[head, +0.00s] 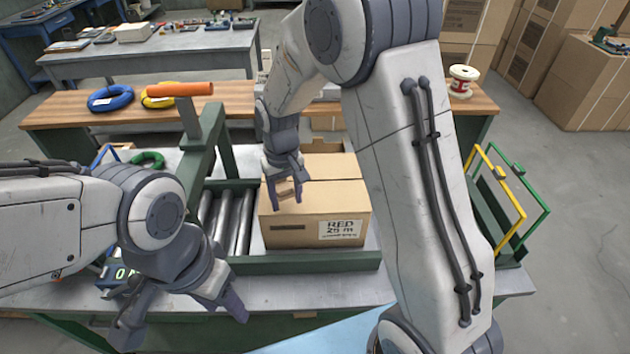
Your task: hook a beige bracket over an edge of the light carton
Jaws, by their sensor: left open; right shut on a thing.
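The light carton (315,215) stands closed on the roller conveyor, with a printed label on its front face reading RED. My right gripper (286,193) points down at the carton's left part, close to its top front edge. It is shut on a small beige piece that looks like the bracket (286,187), mostly covered by the fingers. I cannot tell whether the bracket touches the carton's edge. My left gripper (184,320) is open and empty at the lower left, in front of the conveyor and well apart from the carton.
A green press frame with an orange handle (180,89) rises left of the carton. Bare rollers (228,220) lie beside it. Blue (110,98) and yellow coils and a white-and-red spool (462,80) sit on the wooden bench behind. Yellow and green frames (520,205) stand right.

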